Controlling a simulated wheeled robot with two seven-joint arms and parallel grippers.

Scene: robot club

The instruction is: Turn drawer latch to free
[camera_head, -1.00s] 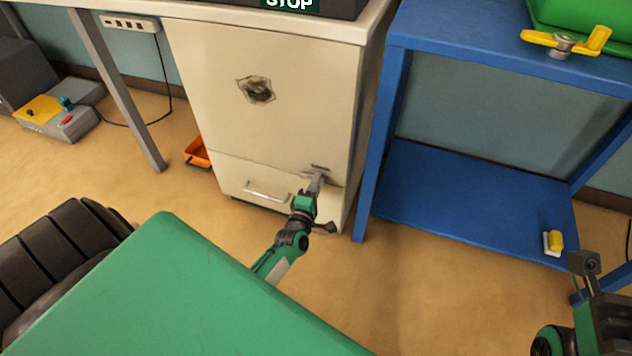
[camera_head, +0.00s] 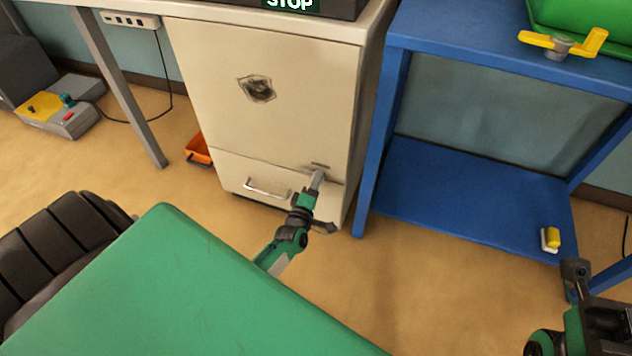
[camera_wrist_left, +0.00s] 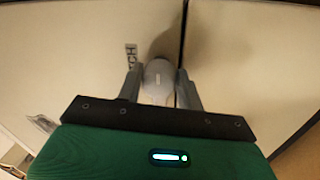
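The beige cabinet (camera_head: 290,110) has a low drawer (camera_head: 235,172) with a silver bar handle (camera_head: 267,189). The drawer is closed. My left gripper (camera_head: 318,178) reaches the upper right part of the drawer front, and its fingers hide most of the latch in the head view. In the left wrist view the latch (camera_wrist_left: 158,78) is a round grey knob with a pale mark, between the two fingers of the left gripper (camera_wrist_left: 160,88). The fingers are apart and flank the knob closely; firm contact does not show. My right gripper (camera_head: 576,278) is at the lower right, away from the cabinet.
A blue shelf unit (camera_head: 450,200) stands right of the cabinet, close to my left gripper. A yellow-and-white object (camera_head: 551,239) lies on its lower shelf. An orange bin (camera_head: 198,150) is left of the cabinet.

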